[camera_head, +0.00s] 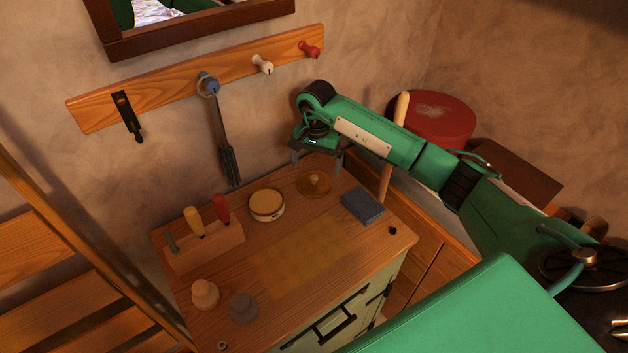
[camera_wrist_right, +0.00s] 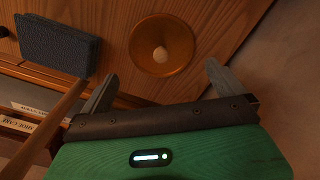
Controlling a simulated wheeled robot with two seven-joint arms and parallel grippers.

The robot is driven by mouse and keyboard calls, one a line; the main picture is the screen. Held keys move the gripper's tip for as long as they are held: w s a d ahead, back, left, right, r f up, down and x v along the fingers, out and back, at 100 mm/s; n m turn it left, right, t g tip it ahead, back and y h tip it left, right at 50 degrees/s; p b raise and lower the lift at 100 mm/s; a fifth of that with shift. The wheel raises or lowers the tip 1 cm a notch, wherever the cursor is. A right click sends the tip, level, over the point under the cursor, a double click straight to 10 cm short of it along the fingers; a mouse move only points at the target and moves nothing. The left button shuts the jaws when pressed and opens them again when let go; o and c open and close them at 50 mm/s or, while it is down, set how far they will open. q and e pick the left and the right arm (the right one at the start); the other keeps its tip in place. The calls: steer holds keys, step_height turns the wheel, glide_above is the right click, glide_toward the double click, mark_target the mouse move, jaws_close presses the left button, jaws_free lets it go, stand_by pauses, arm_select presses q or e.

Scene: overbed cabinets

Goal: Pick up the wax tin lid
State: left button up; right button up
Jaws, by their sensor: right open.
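The wax tin lid (camera_head: 314,182) looks like a round amber-gold disc with a raised rim, lying flat near the back of the wooden cabinet top. In the right wrist view the lid (camera_wrist_right: 178,67) shows a pale spot or knob at its centre. Beside it to the left stands the round wax tin (camera_head: 266,204) with a pale yellow top. My right gripper (camera_head: 317,162) is open and empty, above and behind the lid. In the right wrist view its fingertips (camera_wrist_right: 160,74) are spread either side of the lid, apart from it. My left gripper is not in view.
A blue-grey block (camera_head: 362,206) lies right of the lid, near an upright wooden handle (camera_head: 391,155). A wooden holder (camera_head: 205,249) with coloured handles stands left. A peg rail (camera_head: 195,78) with a hanging tool is on the wall behind. The middle front of the top is clear.

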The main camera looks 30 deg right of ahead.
mark_target(315, 176)
steer(key=shift+a+f+p, duration=0.15)
steer(key=shift+f+p, duration=0.25)
steer(key=shift+f, duration=0.15)
step_height(315, 176, down, 3)
steer(key=shift+a+f+p, duration=0.1)
steer(key=shift+f+p, duration=0.05)
steer(key=shift+p, duration=0.6)
steer(key=shift+f, duration=0.55)
steer(key=c, duration=0.7)
